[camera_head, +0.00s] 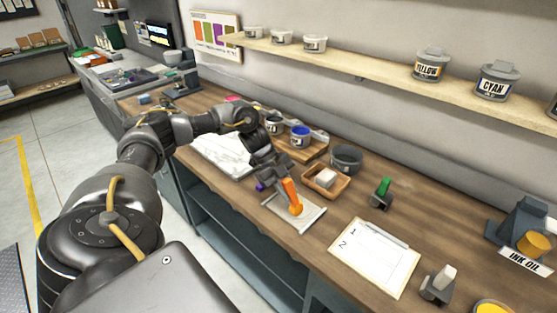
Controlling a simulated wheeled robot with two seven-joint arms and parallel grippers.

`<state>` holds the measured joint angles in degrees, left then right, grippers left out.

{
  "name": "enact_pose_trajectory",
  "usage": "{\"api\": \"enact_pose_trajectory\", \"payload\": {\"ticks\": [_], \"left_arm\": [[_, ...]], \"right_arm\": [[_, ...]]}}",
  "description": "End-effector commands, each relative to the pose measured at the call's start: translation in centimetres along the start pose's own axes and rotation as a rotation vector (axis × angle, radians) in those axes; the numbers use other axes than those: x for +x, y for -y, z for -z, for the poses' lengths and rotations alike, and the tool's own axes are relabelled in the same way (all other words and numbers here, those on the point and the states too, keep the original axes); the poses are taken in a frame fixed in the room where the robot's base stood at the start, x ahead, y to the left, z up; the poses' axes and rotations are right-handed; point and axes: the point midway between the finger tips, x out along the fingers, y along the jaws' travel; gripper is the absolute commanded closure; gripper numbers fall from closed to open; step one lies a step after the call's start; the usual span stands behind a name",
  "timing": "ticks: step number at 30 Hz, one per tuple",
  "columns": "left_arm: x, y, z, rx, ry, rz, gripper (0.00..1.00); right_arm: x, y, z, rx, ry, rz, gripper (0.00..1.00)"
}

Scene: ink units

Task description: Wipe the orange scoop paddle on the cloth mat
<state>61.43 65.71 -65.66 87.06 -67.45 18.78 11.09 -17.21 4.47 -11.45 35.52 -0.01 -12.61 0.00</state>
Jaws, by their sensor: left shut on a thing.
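My left gripper (281,178) is shut on the orange scoop paddle (291,192) above the cloth mat (307,222). The paddle points down, with its rounded orange end low over the middle of the mat. I cannot tell whether that end touches the cloth. The mat is a small pale rectangle near the bench's front edge, and the gripper covers part of its far left side. My right gripper is not in view.
Right of the mat lie a numbered paper sheet (372,258) and a green-handled tool in a stand (381,193). Behind it are a wooden tray (338,190) with a white block, a dark bowl (346,157) and a rack with a blue ink pot (300,134). White marbled slab (220,156) lies left.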

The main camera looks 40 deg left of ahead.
Motion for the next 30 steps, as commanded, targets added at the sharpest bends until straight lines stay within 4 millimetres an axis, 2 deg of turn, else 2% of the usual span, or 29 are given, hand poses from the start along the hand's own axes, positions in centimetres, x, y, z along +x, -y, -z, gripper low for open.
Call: {"api": "enact_pose_trajectory", "payload": {"ticks": [9, 30], "left_arm": [[1.9, 0.7, 2.5, 0.01, -0.003, -0.007, 1.0], [-2.3, -1.1, -3.3, -0.017, 0.007, 0.01, 1.0]], "right_arm": [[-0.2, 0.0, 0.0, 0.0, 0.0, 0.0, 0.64], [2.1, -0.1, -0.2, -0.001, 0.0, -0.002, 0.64]]}}
